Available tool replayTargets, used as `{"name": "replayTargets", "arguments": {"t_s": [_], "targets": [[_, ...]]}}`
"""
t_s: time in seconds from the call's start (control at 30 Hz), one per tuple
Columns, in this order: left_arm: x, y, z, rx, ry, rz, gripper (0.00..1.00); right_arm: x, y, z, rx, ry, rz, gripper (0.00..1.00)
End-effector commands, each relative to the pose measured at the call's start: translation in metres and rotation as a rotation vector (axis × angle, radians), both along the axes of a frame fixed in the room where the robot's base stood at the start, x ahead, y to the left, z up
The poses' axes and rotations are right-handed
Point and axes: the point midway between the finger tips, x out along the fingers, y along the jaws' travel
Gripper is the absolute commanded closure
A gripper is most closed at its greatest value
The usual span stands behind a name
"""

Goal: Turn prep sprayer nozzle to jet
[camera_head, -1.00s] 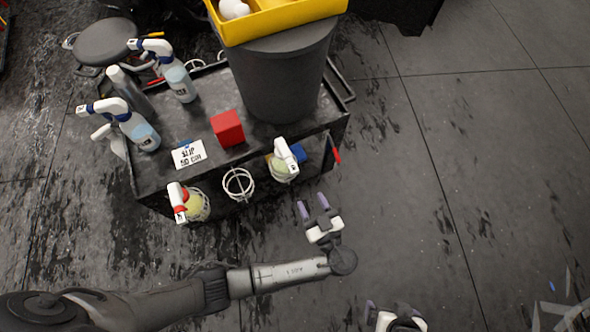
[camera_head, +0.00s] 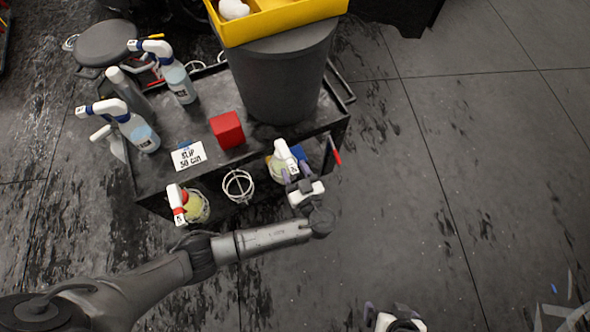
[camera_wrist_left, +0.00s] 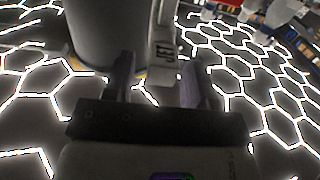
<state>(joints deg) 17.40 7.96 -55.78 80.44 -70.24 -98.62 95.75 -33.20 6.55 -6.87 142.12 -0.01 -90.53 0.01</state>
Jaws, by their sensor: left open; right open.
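A spray bottle with a white head (camera_head: 284,153) and a yellowish body hangs at the cart's front right, with blue beside it. My left gripper (camera_head: 293,176) is at this sprayer, fingers open, pointing at its front. In the left wrist view, a white nozzle piece (camera_wrist_left: 164,45) marked "JET" stands in front of the gap between my open left fingers (camera_wrist_left: 158,82). I cannot tell whether they touch it. My right gripper (camera_head: 396,320) is at the bottom edge, open and partly cut off, away from the cart.
The dark cart (camera_head: 150,178) holds a red block (camera_head: 227,130), a lettered white card (camera_head: 188,156), a grey bin (camera_head: 283,80) under a yellow tray (camera_head: 275,22), and several other spray bottles. A red-and-white-headed sprayer (camera_head: 177,203) and an empty ring holder (camera_head: 238,185) are along the front.

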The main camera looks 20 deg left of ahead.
Motion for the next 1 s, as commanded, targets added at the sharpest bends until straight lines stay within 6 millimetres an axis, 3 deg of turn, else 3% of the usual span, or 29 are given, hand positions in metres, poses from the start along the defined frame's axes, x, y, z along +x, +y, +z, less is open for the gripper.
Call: {"name": "replayTargets", "arguments": {"t_s": [0.17,0.67,1.0], "targets": [[0.0001,0.0001,0.0,0.0,0.0,0.0,0.51,-0.0001,-0.0004,-0.0001,-0.002,0.001,0.002,0.0],[-0.0001,-0.0001,0.0,0.0,0.0,0.0,0.99,-0.0002,-0.0029,-0.0004,-0.01,0.001,0.007,0.0],[0.0004,-0.0006,0.0005,0.049,0.052,0.002,0.99,-0.0003,-0.0015,0.0024,-0.006,0.001,0.003,0.0]]}}
